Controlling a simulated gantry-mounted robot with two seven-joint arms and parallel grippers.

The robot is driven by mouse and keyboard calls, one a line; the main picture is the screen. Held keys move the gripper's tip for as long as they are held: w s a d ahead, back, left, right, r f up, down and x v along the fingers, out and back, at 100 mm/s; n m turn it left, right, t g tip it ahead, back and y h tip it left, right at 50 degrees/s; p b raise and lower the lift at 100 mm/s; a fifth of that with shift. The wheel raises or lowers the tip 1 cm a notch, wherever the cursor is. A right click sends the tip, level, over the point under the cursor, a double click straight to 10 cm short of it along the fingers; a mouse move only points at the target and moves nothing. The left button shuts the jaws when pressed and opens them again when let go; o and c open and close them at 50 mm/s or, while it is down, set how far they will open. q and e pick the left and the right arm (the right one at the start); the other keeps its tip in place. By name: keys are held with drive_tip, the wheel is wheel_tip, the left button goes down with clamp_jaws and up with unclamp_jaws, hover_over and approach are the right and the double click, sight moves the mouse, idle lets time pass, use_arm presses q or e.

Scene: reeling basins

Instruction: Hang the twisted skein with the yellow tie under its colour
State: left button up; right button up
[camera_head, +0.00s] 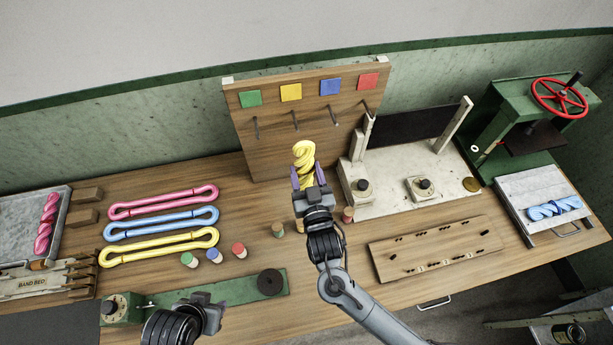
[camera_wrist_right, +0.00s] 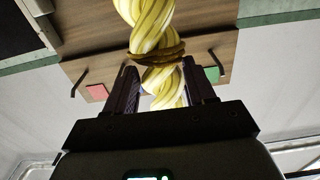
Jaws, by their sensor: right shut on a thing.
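The yellow twisted skein (camera_head: 304,152) stands upright in my right gripper (camera_head: 309,178), in front of the wooden peg board (camera_head: 270,158). In the right wrist view it passes between the fingers (camera_wrist_right: 160,95), with a brownish-yellow tie (camera_wrist_right: 158,55) around it. The board carries green (camera_head: 250,98), yellow (camera_head: 291,92), blue (camera_head: 330,86) and red (camera_head: 369,81) squares, each above a peg. The peg under yellow (camera_head: 295,121) is bare, above the skein in the picture. My left gripper (camera_head: 213,302) is low at the front; its jaw gap is unclear.
Pink (camera_head: 163,202), blue (camera_head: 161,223) and yellow (camera_head: 158,246) loops lie at left. Small capped pots (camera_head: 238,251) stand near the right arm. A pink twisted skein (camera_head: 47,222) lies at far left, a blue one (camera_head: 554,208) at right. A white stand (camera_head: 400,190) adjoins the board.

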drive_tip(key=shift+w+a+f+b, duration=0.1)
drive_tip(key=shift+w+a+b, duration=0.15)
drive_tip(key=shift+w+b, duration=0.75)
drive_tip(key=shift+w+a+f+b, duration=0.1)
drive_tip(key=shift+w+a+b, duration=0.1)
drive_tip(key=shift+w+b, duration=0.8)
drive_tip(key=w+a+f+b, duration=0.1)
drive_tip(key=w+b, duration=0.3)
drive_tip(key=w, duration=0.2)
drive_tip(key=shift+w, duration=0.15)
drive_tip(key=shift+w+a+f, duration=0.1)
drive_tip(key=shift+w, duration=0.1)
drive_tip(key=o, duration=1.1)
drive_tip(key=shift+o, duration=0.2)
drive_tip(key=shift+s+f, duration=0.1)
drive_tip(key=shift+s, duration=0.05)
